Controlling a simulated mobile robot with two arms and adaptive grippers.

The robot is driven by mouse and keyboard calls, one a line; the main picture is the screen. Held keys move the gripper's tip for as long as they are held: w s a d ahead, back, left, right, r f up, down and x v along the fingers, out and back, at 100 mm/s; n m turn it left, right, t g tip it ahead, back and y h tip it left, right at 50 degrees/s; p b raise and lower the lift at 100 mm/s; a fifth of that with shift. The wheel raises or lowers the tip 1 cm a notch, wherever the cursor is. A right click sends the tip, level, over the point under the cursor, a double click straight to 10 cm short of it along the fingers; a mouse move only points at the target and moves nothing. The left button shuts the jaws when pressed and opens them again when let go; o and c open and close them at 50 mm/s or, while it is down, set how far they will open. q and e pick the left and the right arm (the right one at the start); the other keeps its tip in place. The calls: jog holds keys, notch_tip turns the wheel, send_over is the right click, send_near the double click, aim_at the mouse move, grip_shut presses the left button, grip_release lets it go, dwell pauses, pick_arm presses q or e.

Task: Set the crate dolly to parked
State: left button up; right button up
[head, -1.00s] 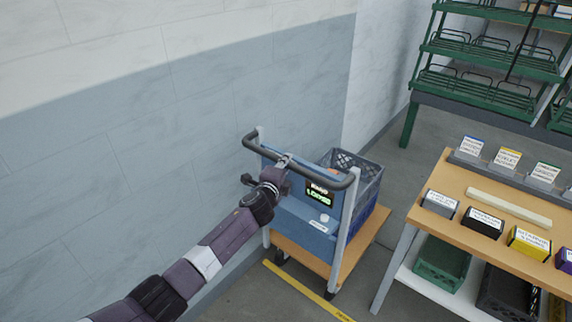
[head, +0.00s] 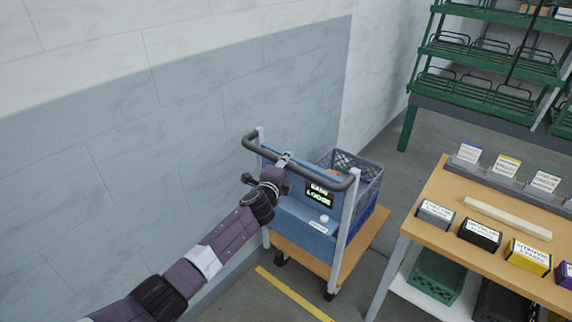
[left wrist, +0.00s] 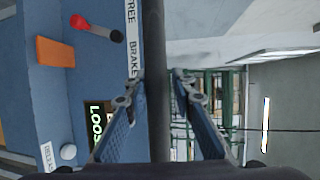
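The crate dolly (head: 340,268) has an orange deck, a grey push handle (head: 338,184) and a blue panel (head: 300,215). Its display (head: 318,193) has a lower line reading LOOSE. A blue crate (head: 368,190) stands on the deck. That view also shows a red-knobbed lever (left wrist: 97,30) beside FREE and BRAKE labels, and a white button (left wrist: 68,152). My right gripper is out of view.
A yellow floor line (head: 292,292) runs in front of the dolly. A wall (head: 220,130) stands behind and left. A wooden-topped table (head: 455,230) with small labelled boxes is close on the right. A green rack (head: 490,85) stands at the back right.

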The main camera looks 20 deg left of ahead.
pick_arm(q)
jog(key=shift+o, duration=1.3)
jog(key=shift+w+f, duration=0.15)
jog(key=shift+s, duration=0.7)
jog(key=s+r, duration=0.2)
jog(key=s, duration=0.8)
jog(key=shift+s, duration=0.25)
